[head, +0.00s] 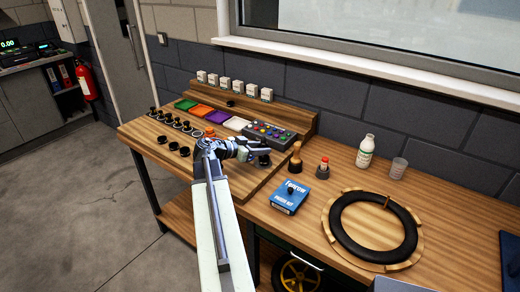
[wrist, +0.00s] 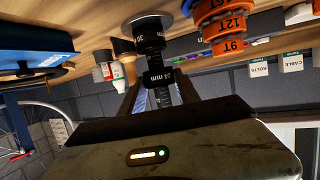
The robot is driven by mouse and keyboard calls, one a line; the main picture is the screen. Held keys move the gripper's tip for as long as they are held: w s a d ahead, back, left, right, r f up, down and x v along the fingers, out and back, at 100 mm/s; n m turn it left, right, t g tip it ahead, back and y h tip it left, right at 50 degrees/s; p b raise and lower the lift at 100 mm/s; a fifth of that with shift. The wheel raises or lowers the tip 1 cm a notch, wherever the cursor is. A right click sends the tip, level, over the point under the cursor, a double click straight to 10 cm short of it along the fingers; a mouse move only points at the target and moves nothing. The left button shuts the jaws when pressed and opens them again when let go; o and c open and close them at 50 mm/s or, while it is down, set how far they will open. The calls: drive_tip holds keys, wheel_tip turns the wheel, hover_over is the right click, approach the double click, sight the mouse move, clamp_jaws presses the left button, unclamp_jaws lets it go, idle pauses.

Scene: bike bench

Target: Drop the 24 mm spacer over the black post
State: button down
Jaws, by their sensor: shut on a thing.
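My gripper (wrist: 158,97) is shut on a small black ring, the 24 mm spacer (wrist: 159,78), whose white lettering is partly legible. In the wrist view, which is upside down, the black post (wrist: 151,57) stands on a pale round base (wrist: 140,19) in line with the spacer. A wider black ring marked 30 (wrist: 149,35) sits around the post near its base. I cannot tell whether the held spacer is around the post's tip or just clear of it. In the head view my gripper (head: 262,153) is over the bench's right part, mostly hiding the spacer and post.
Orange marked rings (wrist: 228,25) stand close beside the post. Several black rings (head: 172,147) lie at the bench's left. Coloured trays (head: 202,111) and a button box (head: 269,132) are behind. A wooden-handled tool (head: 295,158), blue box (head: 289,196) and tyre (head: 340,235) are to the right.

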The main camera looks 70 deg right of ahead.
drive_tip(key=shift+f+b, duration=0.95)
drive_tip(key=shift+f, duration=0.2)
drive_tip(key=c, duration=0.8)
unclamp_jaws()
drive_tip(key=p+v, duration=0.2)
drive_tip(key=v, duration=0.5)
drive_tip(key=shift+w+a+r+p, duration=0.1)
drive_tip(key=shift+a+r+p, duration=0.05)
drive_tip(key=shift+p, duration=0.2)
drive_tip(key=shift+w+a, duration=0.1)
drive_tip(key=shift+a, duration=0.1)
